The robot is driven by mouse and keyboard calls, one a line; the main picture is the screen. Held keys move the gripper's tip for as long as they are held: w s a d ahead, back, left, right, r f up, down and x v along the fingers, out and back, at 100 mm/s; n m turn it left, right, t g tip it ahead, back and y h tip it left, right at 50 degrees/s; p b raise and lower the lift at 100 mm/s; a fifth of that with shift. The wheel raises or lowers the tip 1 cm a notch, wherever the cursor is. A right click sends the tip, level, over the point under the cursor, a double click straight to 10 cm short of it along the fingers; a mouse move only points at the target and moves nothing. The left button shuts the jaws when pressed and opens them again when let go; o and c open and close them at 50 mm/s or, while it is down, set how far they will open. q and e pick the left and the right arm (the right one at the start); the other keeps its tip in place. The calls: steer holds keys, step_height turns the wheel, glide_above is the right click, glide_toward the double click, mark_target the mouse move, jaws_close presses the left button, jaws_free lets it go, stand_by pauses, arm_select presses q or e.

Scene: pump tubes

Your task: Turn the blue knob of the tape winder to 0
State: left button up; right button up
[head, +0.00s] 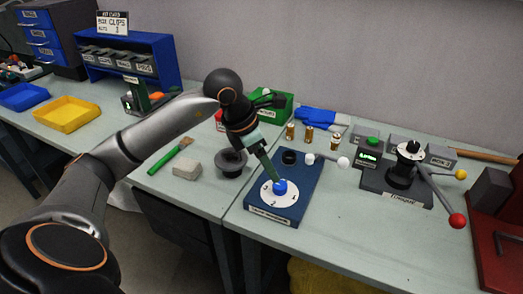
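The tape winder has a dark blue base (263,213) on the table, with a label on its front edge. A white dial (267,199) with small dark marks lies on it, and the blue knob (281,188) is at the dial's middle. The marks are too small to read, and I cannot tell where the knob points. My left gripper (275,180) reaches down from the upper left, its fingertips at the knob's upper left side. The fingers overlap in this view, so I cannot tell whether they are open or closed around the knob. My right gripper is not in view.
A dark round pot (232,163) and a grey block (186,167) stand left of the winder. A device with a red-ended lever (457,220) stands to its right. Brass cylinders (309,134) and a green bin (283,110) are behind. Bare table lies in front of the lever device.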

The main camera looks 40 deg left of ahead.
mark_target(279, 185)
arm_select(q)
steer(key=x, duration=0.8)
steer(key=shift+d+f, duration=0.1)
jaws_close()
stand_by(0.9)
steer(key=shift+n+y, duration=0.6)
steer(key=shift+n, duration=1.2)
